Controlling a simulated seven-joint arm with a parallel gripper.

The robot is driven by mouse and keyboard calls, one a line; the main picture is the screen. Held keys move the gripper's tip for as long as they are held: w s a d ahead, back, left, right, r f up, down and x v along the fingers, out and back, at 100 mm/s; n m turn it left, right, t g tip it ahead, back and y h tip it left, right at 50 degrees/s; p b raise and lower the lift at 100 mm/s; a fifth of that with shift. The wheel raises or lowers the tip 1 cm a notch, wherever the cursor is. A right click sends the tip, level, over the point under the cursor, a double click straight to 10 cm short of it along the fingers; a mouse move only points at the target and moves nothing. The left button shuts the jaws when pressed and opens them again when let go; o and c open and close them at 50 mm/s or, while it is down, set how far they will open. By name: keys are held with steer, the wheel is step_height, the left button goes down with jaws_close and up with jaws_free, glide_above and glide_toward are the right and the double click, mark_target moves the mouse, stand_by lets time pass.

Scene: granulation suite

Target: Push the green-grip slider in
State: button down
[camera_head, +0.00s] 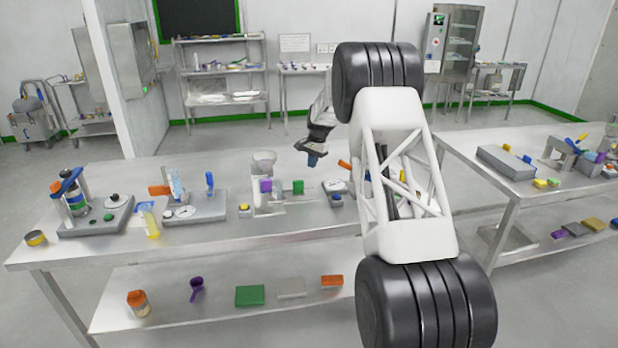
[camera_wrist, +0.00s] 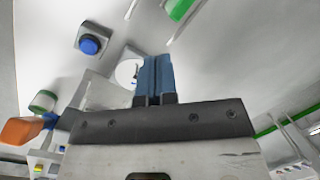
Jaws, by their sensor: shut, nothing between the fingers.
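A green piece (camera_wrist: 180,9), probably this grip, is cut by the top edge of the wrist view. How far the slider sticks out cannot be made out. My gripper (camera_head: 312,160) hangs above and behind the bench items, up and to the right of the green grip in the picture and apart from it. Its blue fingers (camera_wrist: 155,78) are shut together with nothing between them.
A grey box with a blue button (camera_wrist: 90,45) and a round dial (camera_wrist: 130,72) lie near my fingers in the wrist view. The front bench edge (camera_head: 200,241) is mostly clear.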

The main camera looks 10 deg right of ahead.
steer(key=d+r+m+y, duration=0.2)
steer(key=d+m, duration=0.4)
steer(key=m, duration=0.3)
steer(key=shift+s+d+r, duration=0.15)
steer(key=shift+d+r, duration=0.05)
steer(key=shift+r, duration=0.4)
steer(key=x, duration=0.9)
steer(key=shift+a+f, duration=0.25)
steer(key=shift+a, duration=0.05)
steer(key=shift+a+f, duration=0.15)
steer(key=shift+a, duration=1.9)
